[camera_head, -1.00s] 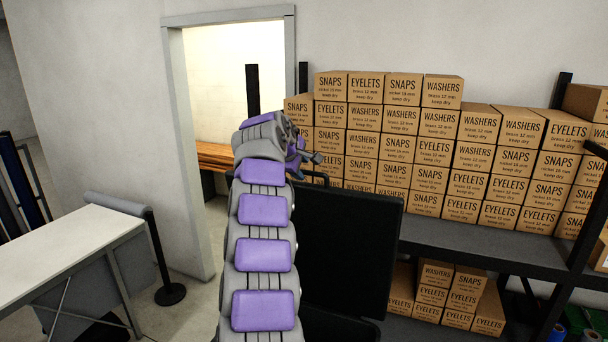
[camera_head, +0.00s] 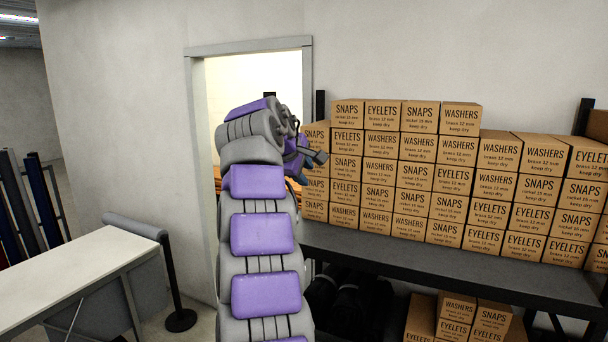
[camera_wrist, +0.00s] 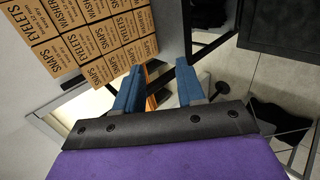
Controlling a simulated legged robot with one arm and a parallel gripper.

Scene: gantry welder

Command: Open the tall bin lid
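The tall bin and its lid do not show clearly in the head view now. A dark flat panel (camera_wrist: 285,25) at the top right of the wrist view may be part of the bin, but I cannot tell. My gripper (camera_head: 308,168) is raised at the end of my purple and grey arm, in front of the shelf's left end and near the doorway. In the wrist view my gripper (camera_wrist: 160,88) has its two blue fingers apart, with nothing between them.
Stacked cartons (camera_head: 410,165) fill the dark shelf (camera_head: 450,265) on the right. Dark rounded things (camera_head: 350,300) lie beneath it. A doorway (camera_head: 255,85) is behind my arm. A white table (camera_head: 75,255) and a black post (camera_head: 175,285) stand left.

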